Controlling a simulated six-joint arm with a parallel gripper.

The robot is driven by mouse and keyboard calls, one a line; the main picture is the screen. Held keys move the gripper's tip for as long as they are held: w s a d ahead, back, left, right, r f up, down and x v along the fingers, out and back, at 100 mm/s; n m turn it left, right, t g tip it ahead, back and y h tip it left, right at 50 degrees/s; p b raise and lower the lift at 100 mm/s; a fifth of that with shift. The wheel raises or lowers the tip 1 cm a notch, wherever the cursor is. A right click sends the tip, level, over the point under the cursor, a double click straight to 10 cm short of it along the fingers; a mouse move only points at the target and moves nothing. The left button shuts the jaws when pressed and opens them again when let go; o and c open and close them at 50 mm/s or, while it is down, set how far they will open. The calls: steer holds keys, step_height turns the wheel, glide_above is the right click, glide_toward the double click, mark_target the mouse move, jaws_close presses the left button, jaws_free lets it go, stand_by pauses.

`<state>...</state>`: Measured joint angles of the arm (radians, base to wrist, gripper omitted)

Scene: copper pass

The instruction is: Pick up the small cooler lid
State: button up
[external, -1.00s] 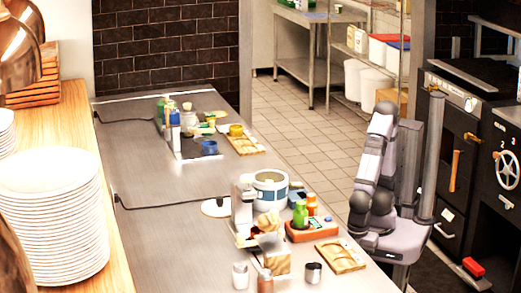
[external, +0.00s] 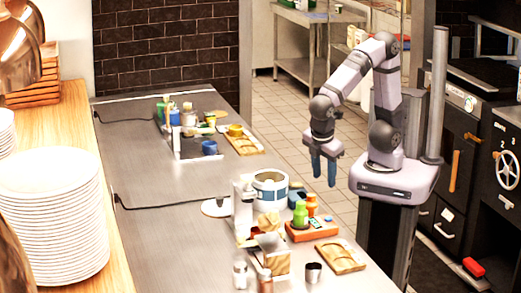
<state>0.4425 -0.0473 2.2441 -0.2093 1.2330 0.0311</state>
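My gripper (external: 325,176) points down, with its two blue fingers apart and nothing between them. It hangs in the air near the counter's right edge, to the right of and above the cluster of items. A white round container with a blue band (external: 270,184) stands on the counter to the left of my gripper; it may be the cooler. A flat white disc (external: 215,208) lies to the left of it. I cannot tell which piece is the small cooler lid at this size.
Green and orange bottles (external: 300,213) stand in an orange tray (external: 298,236) near the container. A wooden board (external: 341,257), metal cup (external: 313,272) and shaker (external: 240,275) are nearer the front. More items (external: 190,120) stand farther back. The counter (external: 165,225) is clear at left.

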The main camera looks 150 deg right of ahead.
steer(key=d+r+m+p, duration=0.1)
steer(key=d, duration=0.1)
steer(key=d+r+m+t+p, duration=0.1)
steer(key=d+m+p, duration=0.1)
steer(key=d, duration=0.1)
steer(key=w+d+r+m+p, duration=0.1)
steer(key=d, duration=0.1)
steer(key=shift+d+r+m, duration=0.3)
steer(key=shift+d+m, duration=0.1)
steer(key=d+m, duration=0.1)
steer(key=w+d+m+p, duration=0.1)
steer(key=w+d+m+t, duration=0.1)
steer(key=shift+d+r+p, duration=0.1)
steer(key=shift+r+p, duration=0.2)
steer(key=shift+p, duration=0.1)
steer(key=w+d+m+t+y+p, duration=0.1)
steer(key=w+d+m+t, duration=0.15)
steer(key=w+m, duration=0.3)
steer(key=w+d+m+t+p, duration=0.1)
steer(key=w+d+m, duration=0.3)
steer(key=w+m, duration=0.15)
steer(key=m+t+y+p, duration=0.1)
steer(key=m+t+p, duration=0.15)
steer(key=m, duration=0.65)
glide_toward(220, 197)
steer(key=f, duration=0.1)
steer(key=shift+p+x, duration=0.65)
steer(key=shift+x, duration=1.05)
steer(key=shift+p+x, duration=0.9)
steer(key=shift+x, duration=1.3)
